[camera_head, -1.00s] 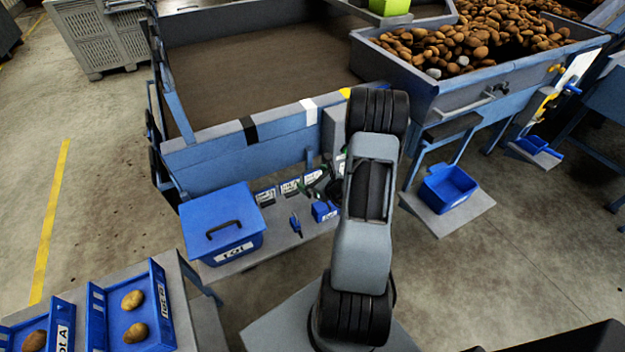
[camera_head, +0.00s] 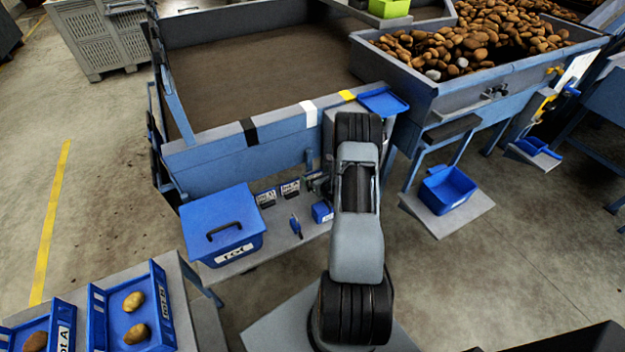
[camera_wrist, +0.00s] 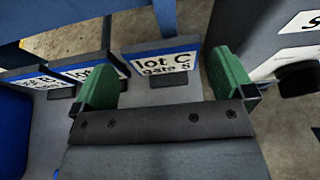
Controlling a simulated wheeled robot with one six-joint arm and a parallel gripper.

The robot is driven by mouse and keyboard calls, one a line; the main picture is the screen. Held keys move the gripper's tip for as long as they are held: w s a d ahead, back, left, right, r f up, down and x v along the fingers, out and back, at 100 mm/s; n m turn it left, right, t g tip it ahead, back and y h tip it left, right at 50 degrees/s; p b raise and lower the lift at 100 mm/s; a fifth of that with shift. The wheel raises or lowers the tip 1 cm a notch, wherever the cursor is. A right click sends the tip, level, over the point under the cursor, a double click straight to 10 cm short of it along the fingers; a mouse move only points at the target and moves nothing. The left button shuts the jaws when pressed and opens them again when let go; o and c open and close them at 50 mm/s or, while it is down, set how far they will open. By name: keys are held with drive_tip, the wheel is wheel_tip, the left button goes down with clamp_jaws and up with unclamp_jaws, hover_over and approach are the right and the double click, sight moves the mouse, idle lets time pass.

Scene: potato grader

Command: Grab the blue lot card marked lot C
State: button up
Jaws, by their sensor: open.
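The blue lot card marked "lot C gate 5" (camera_wrist: 163,64) stands in a dark holder on the grey shelf in the wrist view. My gripper (camera_wrist: 165,80) is open, with one green finger on each side of the card. Nothing is clamped between the fingers, and I cannot tell whether either touches the card.
A lidded blue box (camera_head: 222,222) stands at the left of the shelf, with small blue items beside it. Blue trays with potatoes (camera_head: 133,305) lie at the lower left.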

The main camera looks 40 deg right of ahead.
sight(313, 173)
drive_tip(key=shift+p+x, duration=0.3)
drive_tip(key=shift+x, duration=1.9)
drive_tip(key=shift+r, duration=0.1)
drive_tip(key=shift+c, duration=0.2)
drive_tip(key=c, duration=0.6)
